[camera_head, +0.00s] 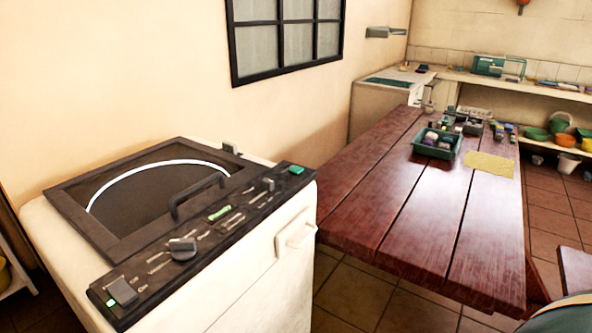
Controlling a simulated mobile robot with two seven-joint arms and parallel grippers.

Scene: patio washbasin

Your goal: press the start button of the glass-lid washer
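The washer (240,295) stands at the left, a cream body with a dark-framed glass lid (135,190). The lid is down, with a black handle (200,193) at its front edge. A black control panel (150,262) runs along the front of the top. It carries a grey square button (122,290) at the left end beside a small green light, a round grey knob (182,249), a green strip (220,212), a small grey knob (268,184) and a green button (296,170) at the right end. The labels are too small to read. Neither gripper is in view.
A wooden table (400,205) stands right of the washer, with a green tray (418,152) of small items and a yellow cloth (489,164). A washbasin counter and shelves are behind. Tiled floor (350,295) shows between washer and table. A dark object, unclear, is at bottom right.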

